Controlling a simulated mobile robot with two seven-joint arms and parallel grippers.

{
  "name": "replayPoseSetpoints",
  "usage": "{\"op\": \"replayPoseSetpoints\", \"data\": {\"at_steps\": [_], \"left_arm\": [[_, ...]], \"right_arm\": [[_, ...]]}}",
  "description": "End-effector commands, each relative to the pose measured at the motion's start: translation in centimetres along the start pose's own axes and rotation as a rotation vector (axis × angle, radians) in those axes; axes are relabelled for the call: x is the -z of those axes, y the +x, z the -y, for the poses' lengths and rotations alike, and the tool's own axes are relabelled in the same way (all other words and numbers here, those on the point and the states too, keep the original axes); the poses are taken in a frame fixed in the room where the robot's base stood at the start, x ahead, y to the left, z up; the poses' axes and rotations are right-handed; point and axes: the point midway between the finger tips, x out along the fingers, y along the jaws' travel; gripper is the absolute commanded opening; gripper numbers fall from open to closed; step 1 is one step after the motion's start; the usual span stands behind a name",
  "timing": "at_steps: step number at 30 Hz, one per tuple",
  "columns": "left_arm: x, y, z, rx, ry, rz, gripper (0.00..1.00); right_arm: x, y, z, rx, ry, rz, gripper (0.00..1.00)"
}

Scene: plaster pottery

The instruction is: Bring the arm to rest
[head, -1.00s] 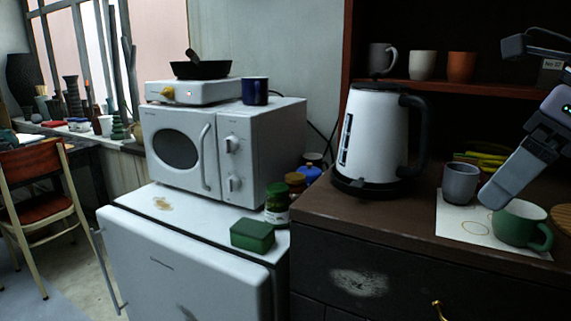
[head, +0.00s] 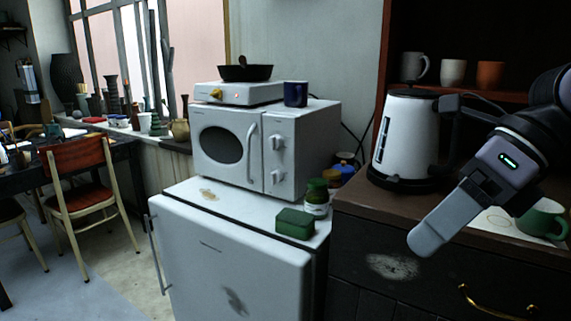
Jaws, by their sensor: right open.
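My right gripper (head: 436,172) reaches in from the right, in front of the brown-topped counter (head: 360,196). Its long grey lower finger points down and left, and a darker finger shows higher up by the kettle handle. The jaws are apart with nothing between them. The white kettle (head: 398,135) stands on the counter behind it. A green mug (head: 541,220) stands on a white sheet (head: 497,222) to the right, partly behind the gripper. My left gripper is not in view.
A white microwave (head: 232,149) stands on a small fridge (head: 235,262), with a green box (head: 295,222) and jars near its right edge. Mugs line a shelf (head: 480,94) at the back right. A red chair (head: 78,165) and open floor lie left.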

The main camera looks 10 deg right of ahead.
Motion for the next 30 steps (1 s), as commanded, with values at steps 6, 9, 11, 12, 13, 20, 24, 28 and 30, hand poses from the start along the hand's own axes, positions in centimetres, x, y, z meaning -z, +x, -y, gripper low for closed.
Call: {"op": "replayPoseSetpoints", "data": {"at_steps": [6, 9, 11, 12, 13, 20, 24, 28, 30], "left_arm": [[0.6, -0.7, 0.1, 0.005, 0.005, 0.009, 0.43], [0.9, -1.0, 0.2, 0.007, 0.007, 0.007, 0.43], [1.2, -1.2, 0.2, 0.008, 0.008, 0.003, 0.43], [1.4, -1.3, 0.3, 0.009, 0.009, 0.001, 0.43], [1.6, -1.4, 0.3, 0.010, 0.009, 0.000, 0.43], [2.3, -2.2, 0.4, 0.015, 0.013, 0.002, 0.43], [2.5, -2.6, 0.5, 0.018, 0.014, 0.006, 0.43], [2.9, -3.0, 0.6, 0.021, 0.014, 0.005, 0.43], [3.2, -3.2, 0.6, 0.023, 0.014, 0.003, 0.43]], "right_arm": [[-2.8, 4.9, -4.5, -0.417, 0.061, 0.087, 0.96], [-4.0, 6.1, -6.1, -0.597, 0.130, 0.149, 0.96], [-4.7, 6.7, -6.8, -0.701, 0.183, 0.189, 0.96], [-5.2, 6.9, -7.2, -0.767, 0.224, 0.220, 0.96], [-5.6, 7.1, -7.4, -0.816, 0.257, 0.243, 0.96], [-8.1, 7.9, -6.6, -1.142, 0.584, 0.440, 0.96], [-8.8, 8.8, -4.1, -1.287, 0.842, 0.575, 0.96], [-8.3, 10.3, -0.7, -1.376, 1.116, 0.701, 0.96], [-7.5, 11.5, 1.4, -1.404, 1.278, 0.769, 0.96]]}}
